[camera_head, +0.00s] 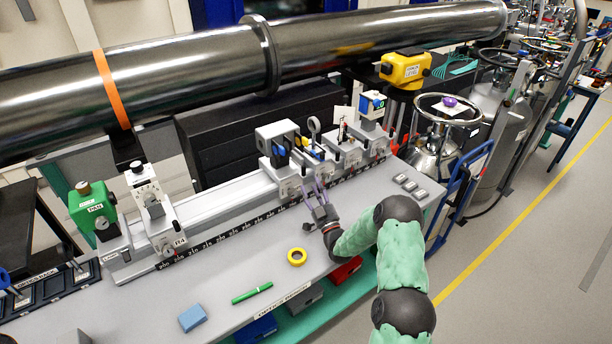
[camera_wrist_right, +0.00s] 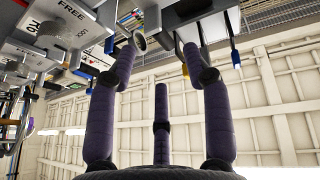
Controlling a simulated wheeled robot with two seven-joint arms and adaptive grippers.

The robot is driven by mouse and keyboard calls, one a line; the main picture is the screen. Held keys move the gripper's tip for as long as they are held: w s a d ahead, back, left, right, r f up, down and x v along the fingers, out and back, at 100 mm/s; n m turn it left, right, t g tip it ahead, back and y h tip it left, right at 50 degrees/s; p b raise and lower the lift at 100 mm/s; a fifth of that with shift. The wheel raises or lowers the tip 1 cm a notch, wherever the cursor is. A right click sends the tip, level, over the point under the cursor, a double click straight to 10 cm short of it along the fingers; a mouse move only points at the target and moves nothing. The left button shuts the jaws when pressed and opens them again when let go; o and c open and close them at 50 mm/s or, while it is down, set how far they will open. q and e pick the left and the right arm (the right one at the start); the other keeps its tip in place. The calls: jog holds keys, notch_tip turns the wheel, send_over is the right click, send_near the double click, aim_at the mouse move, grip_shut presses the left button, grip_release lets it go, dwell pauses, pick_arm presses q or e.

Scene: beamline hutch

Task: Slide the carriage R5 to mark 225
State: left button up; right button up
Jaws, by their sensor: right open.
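A grey rail (camera_head: 215,205) runs along the bench with a black scale strip (camera_head: 255,221) on its front; I cannot read its numbers clearly. Several carriages stand close together at its right part, one of them a grey carriage (camera_head: 290,187). I cannot make out which is R5. My right gripper (camera_head: 317,190) is open and empty, in front of these carriages. A carriage face marked FREE and LOCK (camera_wrist_right: 65,22) shows at upper left. My left gripper is not in view.
A large steel pipe (camera_head: 190,70) runs behind.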

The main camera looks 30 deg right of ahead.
jog(key=x, duration=0.6)
jog(key=shift+w+b, duration=0.2)
jog(key=shift+b, duration=0.1)
jog(key=shift+r, duration=0.1)
grip_shut()
